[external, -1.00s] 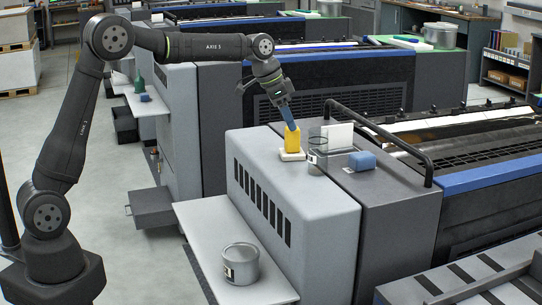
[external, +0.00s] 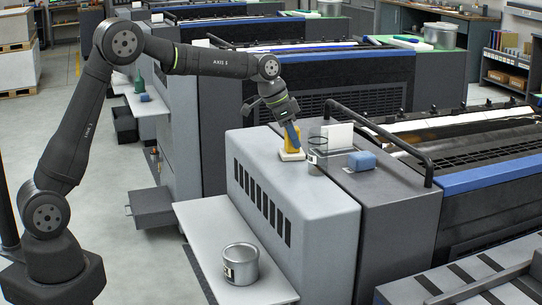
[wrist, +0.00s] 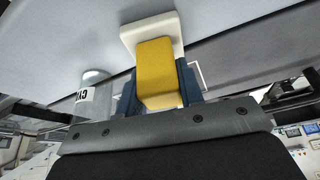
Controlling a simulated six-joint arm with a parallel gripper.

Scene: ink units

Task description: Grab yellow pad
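The yellow pad (wrist: 160,72) stands upright on a white base (wrist: 136,33) in the wrist view, between the blue fingers of my gripper (wrist: 158,90). One finger is close along each side of it; whether they press on it is not clear. In the external view the yellow pad (external: 290,140) sits on its white base (external: 291,156) on top of the grey machine housing. My gripper (external: 293,136) comes down to it from the upper left, and a blue finger hides part of the pad.
A clear jar (external: 317,158) stands just right of the pad, with a blue sponge-like block (external: 362,161) and a white card (external: 337,136) beyond. A black rail (external: 385,135) curves farther right. A metal can (external: 240,264) sits on the lower shelf. The housing top in front is clear.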

